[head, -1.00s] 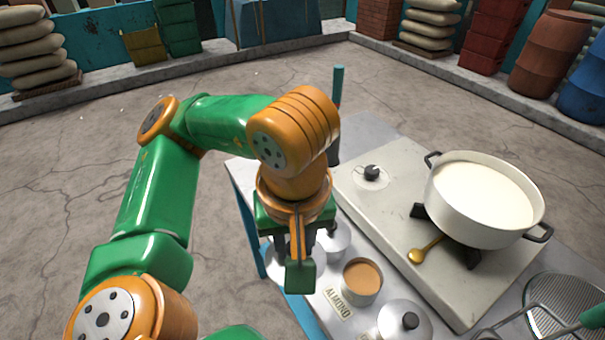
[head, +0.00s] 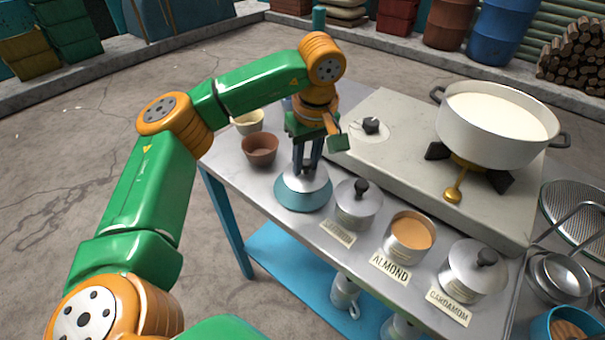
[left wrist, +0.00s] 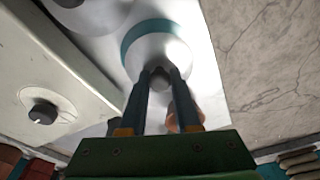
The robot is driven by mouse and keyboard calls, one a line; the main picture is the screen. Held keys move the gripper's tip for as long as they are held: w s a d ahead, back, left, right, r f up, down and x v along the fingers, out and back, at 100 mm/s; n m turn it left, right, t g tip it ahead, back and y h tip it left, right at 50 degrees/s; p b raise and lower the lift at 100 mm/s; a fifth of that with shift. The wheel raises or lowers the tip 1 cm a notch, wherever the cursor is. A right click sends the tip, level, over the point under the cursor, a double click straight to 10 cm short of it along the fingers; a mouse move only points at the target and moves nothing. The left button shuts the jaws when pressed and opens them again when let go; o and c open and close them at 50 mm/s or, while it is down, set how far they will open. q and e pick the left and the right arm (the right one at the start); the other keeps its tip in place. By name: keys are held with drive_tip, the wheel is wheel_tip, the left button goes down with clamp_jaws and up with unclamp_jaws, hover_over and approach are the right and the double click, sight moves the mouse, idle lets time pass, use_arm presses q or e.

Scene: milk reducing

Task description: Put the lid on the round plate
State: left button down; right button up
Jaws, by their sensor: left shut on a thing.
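My left gripper (head: 308,166) points down and is shut on the knob of a shiny metal lid (head: 300,183). The lid is over the round teal plate (head: 297,206) on the table's left part; whether it touches the plate or hangs just above, I cannot tell. In the left wrist view the fingers (left wrist: 160,80) close on the knob, with the pale lid (left wrist: 163,48) below and the teal plate's rim (left wrist: 128,38) showing beyond it. The almond canister (head: 408,238) stands open with tan powder inside. My right gripper is not in view.
Lidded canisters (head: 357,207) and (head: 474,272) stand along the table's front edge. A brown bowl (head: 260,150) and a cream bowl (head: 247,122) are behind the plate. The stove (head: 390,150) carries a pot of milk (head: 497,125). A strainer (head: 572,210) lies at right.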

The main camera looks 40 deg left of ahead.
sight(304, 172)
use_arm(q)
drive_tip(key=f, duration=0.1)
drive_tip(key=a+f, duration=0.1)
drive_tip(key=f, duration=0.1)
drive_tip(key=w+f, duration=0.1)
drive_tip(key=f, duration=0.1)
drive_tip(key=shift+a, duration=0.2)
drive_tip(key=shift+f, duration=0.15)
drive_tip(key=shift+f, duration=0.1)
drive_tip(key=c, duration=0.6)
unclamp_jaws()
drive_tip(key=shift+r, duration=0.5)
drive_tip(key=r, duration=0.3)
drive_tip(key=d+r+p, duration=0.1)
drive_tip(key=r, duration=0.7)
drive_tip(key=shift+s+d+r, duration=0.15)
drive_tip(key=shift+s+d, duration=0.25)
